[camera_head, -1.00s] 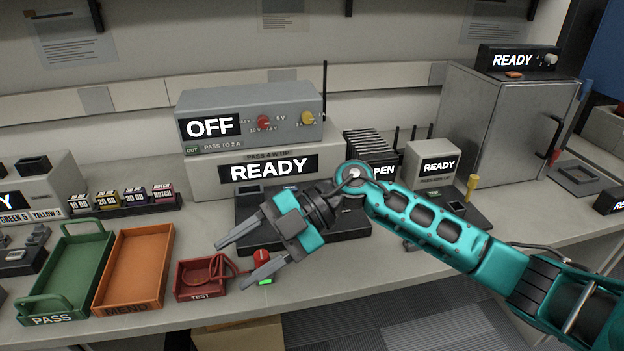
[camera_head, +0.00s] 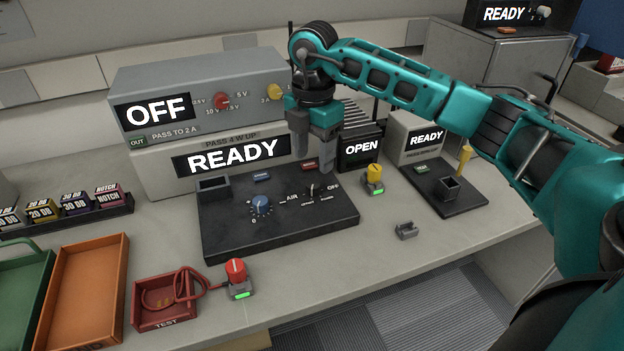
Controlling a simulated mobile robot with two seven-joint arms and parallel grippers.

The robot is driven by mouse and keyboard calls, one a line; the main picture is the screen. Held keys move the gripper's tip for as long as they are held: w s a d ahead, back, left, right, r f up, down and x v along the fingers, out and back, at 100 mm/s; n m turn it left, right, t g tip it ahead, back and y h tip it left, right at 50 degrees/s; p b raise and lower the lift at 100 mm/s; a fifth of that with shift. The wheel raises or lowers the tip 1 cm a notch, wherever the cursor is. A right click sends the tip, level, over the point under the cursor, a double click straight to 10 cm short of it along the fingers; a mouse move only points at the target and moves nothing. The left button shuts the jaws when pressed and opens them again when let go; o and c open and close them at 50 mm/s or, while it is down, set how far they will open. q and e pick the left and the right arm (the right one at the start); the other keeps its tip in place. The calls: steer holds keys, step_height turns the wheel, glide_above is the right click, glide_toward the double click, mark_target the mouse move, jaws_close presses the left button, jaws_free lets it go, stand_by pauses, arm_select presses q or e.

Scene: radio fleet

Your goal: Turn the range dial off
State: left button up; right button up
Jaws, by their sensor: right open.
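No label that I can read says "range", so I cannot tell which dial it is. A grey unit with an OFF display (camera_head: 155,112) carries a red dial (camera_head: 221,101) among voltage marks and a yellow dial (camera_head: 275,92) beside an A mark. A black panel (camera_head: 280,225) in front has a blue dial (camera_head: 261,205) and a small lever switch (camera_head: 311,193) between AIR and OFF marks. My right gripper (camera_head: 313,155) is open and empty, pointing down above the black panel's back edge, right of the grey unit. My left gripper is not in view.
A READY unit (camera_head: 140,185) stands under the OFF unit. A red knob on a small base (camera_head: 235,270) and a red TEST tray (camera_head: 165,315) are in front. A yellow knob (camera_head: 374,175) and an OPEN box (camera_head: 361,148) stand to the right.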

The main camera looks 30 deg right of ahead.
mark_target(313, 184)
step_height(313, 184, down, 7)
stand_by(0.3)
steer(key=c, duration=1.1)
steer(key=shift+o, duration=0.2)
